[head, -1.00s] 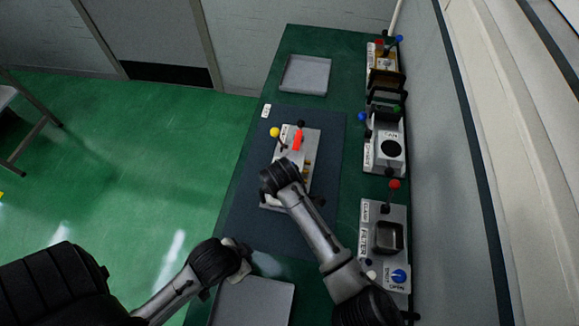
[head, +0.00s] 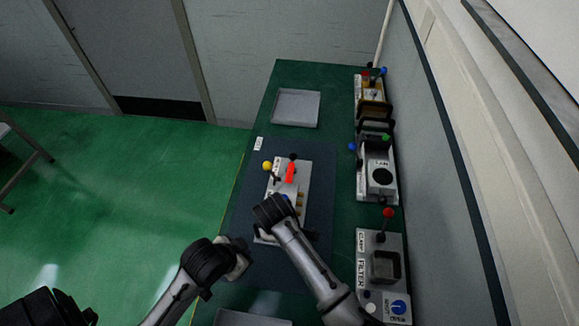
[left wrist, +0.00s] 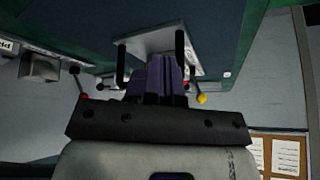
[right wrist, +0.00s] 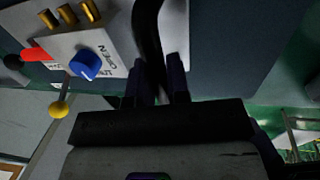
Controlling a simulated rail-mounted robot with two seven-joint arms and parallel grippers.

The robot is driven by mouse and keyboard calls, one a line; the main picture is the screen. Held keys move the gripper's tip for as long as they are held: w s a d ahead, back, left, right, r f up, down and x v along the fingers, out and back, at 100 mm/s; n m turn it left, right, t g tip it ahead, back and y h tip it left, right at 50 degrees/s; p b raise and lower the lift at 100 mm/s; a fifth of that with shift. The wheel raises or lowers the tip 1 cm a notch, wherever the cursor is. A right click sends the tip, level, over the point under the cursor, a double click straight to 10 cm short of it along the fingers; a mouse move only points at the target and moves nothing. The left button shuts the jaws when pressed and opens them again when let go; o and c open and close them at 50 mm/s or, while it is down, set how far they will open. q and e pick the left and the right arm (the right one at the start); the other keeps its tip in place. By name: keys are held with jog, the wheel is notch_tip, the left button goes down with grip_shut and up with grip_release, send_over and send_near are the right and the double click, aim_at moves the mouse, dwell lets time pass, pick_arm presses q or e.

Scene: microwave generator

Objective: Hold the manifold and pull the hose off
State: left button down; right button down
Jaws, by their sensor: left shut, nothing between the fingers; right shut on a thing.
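The manifold (head: 303,180) is a pale block on the dark mat, with a red lever (head: 290,173), a yellow ball lever (head: 267,166) and brass fittings (head: 301,198). My left gripper (head: 243,258) is shut and empty, just short of the manifold's near end. In the left wrist view the manifold (left wrist: 150,42) is ahead of its closed fingers (left wrist: 158,75). My right arm hides the hose's attachment in the head view.
An empty grey tray (head: 297,108) lies at the far end of the bench, another (head: 240,318) at the near edge. Filter (head: 366,245) and other stations (head: 364,180) line the right side by the wall. The mat (head: 320,165) is clear around the manifold.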

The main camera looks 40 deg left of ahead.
pick_arm(q)
jog(key=w+a+r+t, duration=0.3)
jog(key=w+a+r, duration=0.4)
jog(key=w, duration=0.5)
pick_arm(e)
jog(key=shift+d+f, duration=0.1)
jog(key=shift+f, duration=0.05)
pick_arm(q)
jog(key=m+g, duration=0.2)
jog(key=m, duration=0.6)
send_over(291, 165)
jog(key=s+d, duration=0.3)
jog(key=s, duration=0.5)
jog(key=f, duration=0.2)
jog(key=x, duration=0.8)
jog(key=shift+w+a+f, duration=0.15)
jog(key=shift+w, duration=0.1)
pick_arm(e)
jog(key=shift+f, duration=0.1)
pick_arm(q)
jog(key=shift+w+a+f, duration=0.15)
jog(key=shift+w+a, duration=0.25)
jog(key=shift+w, duration=0.15)
jog(key=shift+w+a+f, duration=0.2)
jog(key=shift+w+a, duration=0.25)
jog(key=shift+w, duration=0.1)
jog(key=shift+w+a+f, duration=0.15)
jog(key=shift+w+a, duration=0.3)
jog(key=shift+w, duration=0.05)
